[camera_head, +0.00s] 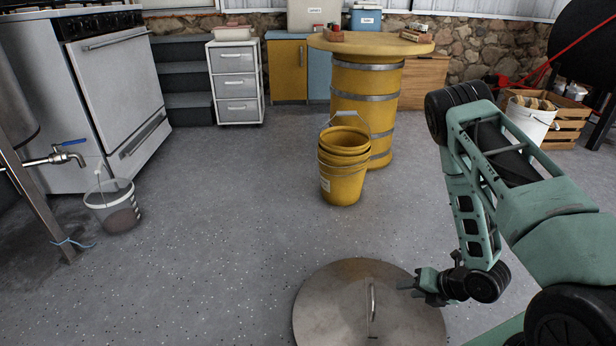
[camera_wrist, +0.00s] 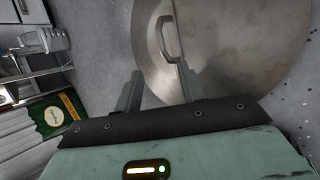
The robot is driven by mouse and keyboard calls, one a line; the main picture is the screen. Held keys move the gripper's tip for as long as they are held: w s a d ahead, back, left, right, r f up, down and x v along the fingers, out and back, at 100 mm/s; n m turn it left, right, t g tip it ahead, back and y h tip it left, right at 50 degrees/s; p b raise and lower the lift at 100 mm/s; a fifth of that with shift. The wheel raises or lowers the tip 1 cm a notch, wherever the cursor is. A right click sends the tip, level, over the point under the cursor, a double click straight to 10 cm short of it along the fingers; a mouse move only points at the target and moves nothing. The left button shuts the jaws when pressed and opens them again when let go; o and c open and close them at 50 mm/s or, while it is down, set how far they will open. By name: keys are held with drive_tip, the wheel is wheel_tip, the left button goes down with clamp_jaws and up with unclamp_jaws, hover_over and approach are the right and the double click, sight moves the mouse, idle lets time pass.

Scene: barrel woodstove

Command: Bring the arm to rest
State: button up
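My arm is bent at the right of the head view, with its forearm pointing down. My gripper (camera_head: 412,289) is low at the lower right, beside a round metal lid (camera_head: 325,300) with a bar handle (camera_head: 373,298). In the wrist view my gripper (camera_wrist: 160,72) has its two fingers spread apart with nothing between them. The lid (camera_wrist: 235,50) and its handle (camera_wrist: 164,40) lie beyond the fingertips. The gripper looks clear of the handle. What the lid rests on is hidden.
Stacked yellow buckets (camera_head: 343,180) stand before a yellow barrel table (camera_head: 391,95). A small bucket (camera_head: 112,205) sits under a tap (camera_head: 60,158) at left, near a stove (camera_head: 120,90). A white bucket (camera_head: 527,122) and wooden crate (camera_head: 570,130) are at right. The middle floor is open.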

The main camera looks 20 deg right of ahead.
drive_tip(key=shift+w, duration=0.1)
drive_tip(key=w+a+r+m+g+h+p, duration=0.1)
drive_tip(key=w+a+r+m+p, duration=0.1)
drive_tip(key=w+a+r+m, duration=0.65)
drive_tip(key=s+a+r+m+g, duration=0.25)
drive_tip(key=a+r, duration=0.55)
drive_tip(key=r, duration=0.4)
drive_tip(key=s+a+r+m+g+h+p, duration=0.1)
drive_tip(key=s+a+r+m+g+p, duration=0.1)
drive_tip(key=s+a+r+m, duration=0.55)
drive_tip(key=s+a+r+m+g+h+p, duration=0.1)
drive_tip(key=s+a+r+m+g, duration=0.3)
drive_tip(key=s+r, duration=0.75)
wheel_tip(320, 180, up, 36)
drive_tip(key=s+t+p, duration=0.2)
drive_tip(key=p, duration=3.6)
drive_tip(key=shift+a+r+n, duration=0.15)
drive_tip(key=shift+a+n, duration=0.3)
drive_tip(key=shift+s, duration=0.1)
